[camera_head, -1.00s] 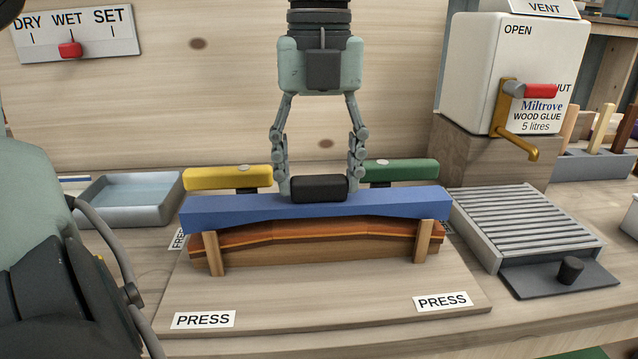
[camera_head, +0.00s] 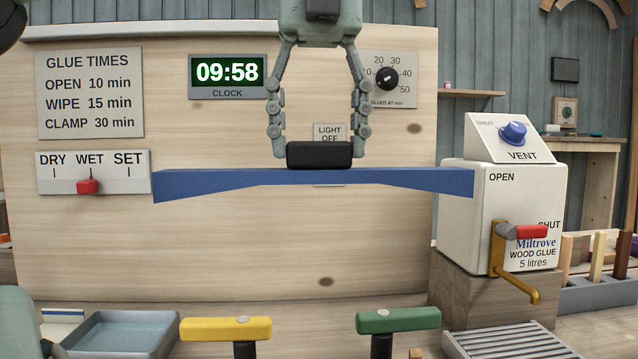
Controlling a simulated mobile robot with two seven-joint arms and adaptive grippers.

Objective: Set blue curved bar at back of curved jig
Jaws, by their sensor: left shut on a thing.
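The blue curved bar (camera_head: 315,180) hangs level in mid-air in front of the wooden back panel. Its top is flat, and its underside arches, with thicker ends. A black grip block (camera_head: 319,155) sits on its middle. My left gripper (camera_head: 319,142) points down from the top, with its two fingers closed on the black block. The bar is well above the yellow (camera_head: 226,329) and green (camera_head: 398,321) handles. The curved jig is almost wholly below the frame; only a small wooden tip, perhaps one of its posts, shows at the bottom edge.
The glue dispenser (camera_head: 505,215) with its red-tipped lever (camera_head: 528,231) stands close to the bar's right end. A grey tray (camera_head: 125,335) is at lower left, a ribbed grey rack (camera_head: 510,344) at lower right. The wall carries a clock (camera_head: 228,77) and a DRY/WET/SET panel (camera_head: 93,172).

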